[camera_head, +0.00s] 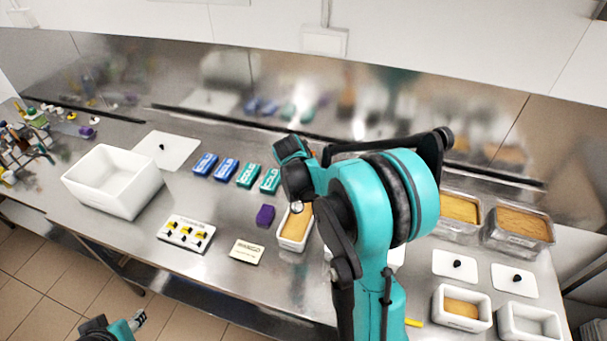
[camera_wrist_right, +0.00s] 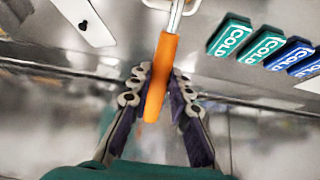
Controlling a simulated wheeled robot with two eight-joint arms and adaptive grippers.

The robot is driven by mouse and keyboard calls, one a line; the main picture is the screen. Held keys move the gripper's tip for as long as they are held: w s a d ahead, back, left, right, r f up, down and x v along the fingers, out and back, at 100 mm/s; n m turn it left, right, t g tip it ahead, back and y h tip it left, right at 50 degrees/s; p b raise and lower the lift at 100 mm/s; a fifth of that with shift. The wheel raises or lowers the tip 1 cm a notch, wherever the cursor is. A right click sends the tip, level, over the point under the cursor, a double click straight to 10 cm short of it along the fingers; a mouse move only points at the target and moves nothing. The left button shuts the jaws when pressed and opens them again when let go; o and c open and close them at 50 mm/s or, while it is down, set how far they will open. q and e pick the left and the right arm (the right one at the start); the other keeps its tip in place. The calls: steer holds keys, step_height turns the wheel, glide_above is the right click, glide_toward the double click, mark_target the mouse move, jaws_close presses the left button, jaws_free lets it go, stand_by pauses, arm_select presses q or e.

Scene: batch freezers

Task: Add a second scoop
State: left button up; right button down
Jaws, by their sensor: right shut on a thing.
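My right gripper (camera_wrist_right: 157,82) is shut on the orange handle of a scoop (camera_wrist_right: 160,75) in the right wrist view. The scoop's metal end runs out of the top of that view, so its bowl and any load are hidden. In the head view my right arm covers the middle of the counter and hides the scoop. A small white tub (camera_head: 295,230) with tan contents stands beside that arm. Two metal pans of tan ice cream, one left (camera_head: 460,208) and one right (camera_head: 520,224), stand at the back right. My left gripper (camera_head: 138,319) shows only partly at the bottom left, away from everything.
At front right are a white tub with tan contents (camera_head: 462,308), an empty white tub (camera_head: 528,324) and two lids (camera_head: 455,264). A large white bin (camera_head: 115,182), cold packs (camera_head: 226,170), a purple block (camera_head: 265,215), a mango card (camera_head: 247,252) and a white tray (camera_head: 187,233) stand left.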

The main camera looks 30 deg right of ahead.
steer(key=shift+w+a, duration=0.1)
steer(key=shift+f+b, duration=0.6)
steer(key=shift+f, duration=0.2)
steer(key=shift+w+d+f+b, duration=0.1)
steer(key=shift+d+f+b, duration=0.05)
steer(key=shift+f+b, duration=0.4)
steer(key=shift+d+f+b, duration=0.15)
steer(key=shift+f+b, duration=0.15)
steer(key=shift+f, duration=0.35)
steer(key=shift+g+y, duration=0.4)
steer(key=s+a, duration=0.1)
steer(key=s+a+f, duration=0.1)
steer(key=a, duration=0.1)
steer(key=shift+s+f, duration=0.15)
steer(key=shift+s, duration=0.1)
steer(key=shift+w+d+r+p, duration=0.25)
steer(key=shift+d+r+p, duration=0.15)
steer(key=shift+p, duration=0.25)
steer(key=shift+w+d+r+y, duration=0.15)
steer(key=shift+d+y, duration=0.05)
steer(key=shift+y, duration=0.1)
steer(key=shift+w+d+g+y+p, duration=0.55)
steer(key=shift+w+d+g+y, duration=0.1)
steer(key=shift+g+y, duration=0.2)
steer(key=shift+w+d+g+y, duration=0.15)
steer(key=shift+g+y, duration=0.2)
